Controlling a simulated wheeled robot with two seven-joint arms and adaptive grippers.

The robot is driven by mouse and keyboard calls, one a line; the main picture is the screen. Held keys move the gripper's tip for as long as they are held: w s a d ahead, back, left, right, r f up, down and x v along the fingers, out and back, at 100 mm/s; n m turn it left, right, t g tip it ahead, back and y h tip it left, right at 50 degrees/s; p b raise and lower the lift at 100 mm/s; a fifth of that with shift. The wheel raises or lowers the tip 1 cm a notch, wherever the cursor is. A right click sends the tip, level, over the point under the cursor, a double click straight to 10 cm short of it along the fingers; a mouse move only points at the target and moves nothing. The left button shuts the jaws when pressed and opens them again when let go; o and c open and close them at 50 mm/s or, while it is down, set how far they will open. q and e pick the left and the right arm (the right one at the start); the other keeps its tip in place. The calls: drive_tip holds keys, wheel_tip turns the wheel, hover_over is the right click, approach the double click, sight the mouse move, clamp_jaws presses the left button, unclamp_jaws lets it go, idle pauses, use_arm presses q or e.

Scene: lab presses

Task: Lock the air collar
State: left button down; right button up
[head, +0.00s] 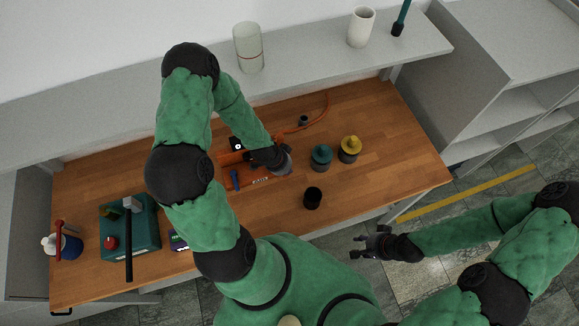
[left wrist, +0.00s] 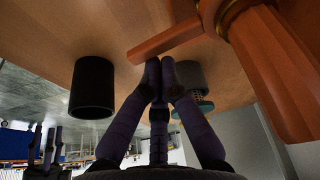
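My left gripper (head: 287,168) is over the press's right end. In the left wrist view the left fingertips (left wrist: 160,68) meet, with nothing visible between them. A grey cylinder (left wrist: 190,75) with a coil below it appears just beyond the right fingertip; I cannot tell whether they touch or whether it is the air collar. My right gripper (head: 366,243) is open and empty off the bench's front edge.
A dark cup (head: 313,198), also in the left wrist view (left wrist: 92,88), stands right of the press. Teal (head: 321,157) and yellow (head: 349,149) pieces stand beyond it. An orange hose (head: 318,116) runs behind.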

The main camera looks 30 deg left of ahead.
use_arm(q)
drive_tip(key=shift+w+a, duration=0.1)
drive_tip(key=shift+a, duration=0.05)
drive_tip(key=shift+w+a, duration=0.45)
use_arm(e)
drive_tip(key=shift+f, duration=0.1)
idle(0.5)
